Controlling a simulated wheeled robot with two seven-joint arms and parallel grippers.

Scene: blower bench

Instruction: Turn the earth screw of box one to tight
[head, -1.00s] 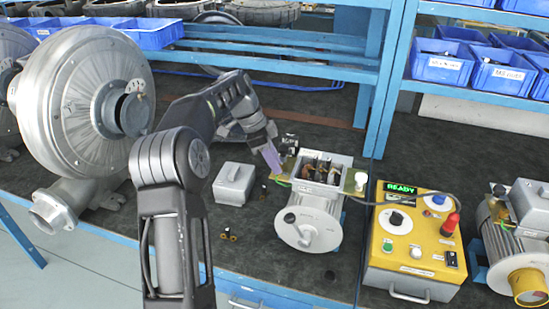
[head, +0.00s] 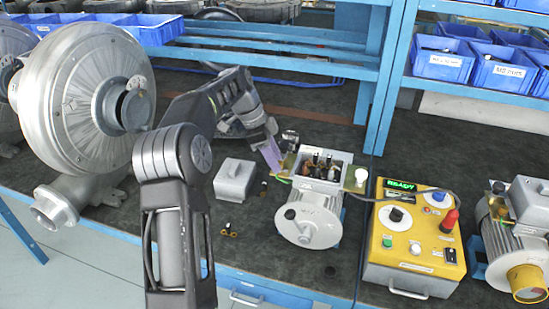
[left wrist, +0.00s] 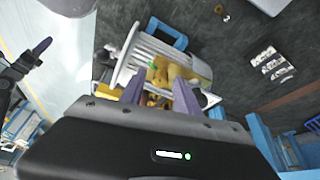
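A grey motor (head: 312,222) stands on the bench with its terminal box (head: 338,183) open on top; dark and brass parts show inside. A brass-coloured piece with a green wire (head: 285,179) is at the box's left side. I cannot make out the earth screw itself. My left gripper (head: 271,155) is at the box's left rear edge, its purple fingers pointing down. In the left wrist view the fingers (left wrist: 160,93) stand apart, with yellow-brass parts of the box beyond them. What looks like my right gripper (left wrist: 40,48) shows at the left of that view.
A loose grey lid (head: 235,180) and small brass pieces (head: 229,232) lie left of the motor. A yellow control box (head: 415,245) reading READY stands to the right, with a cable towards the motor. A large blower (head: 85,100) fills the left. Another motor (head: 510,250) stands far right.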

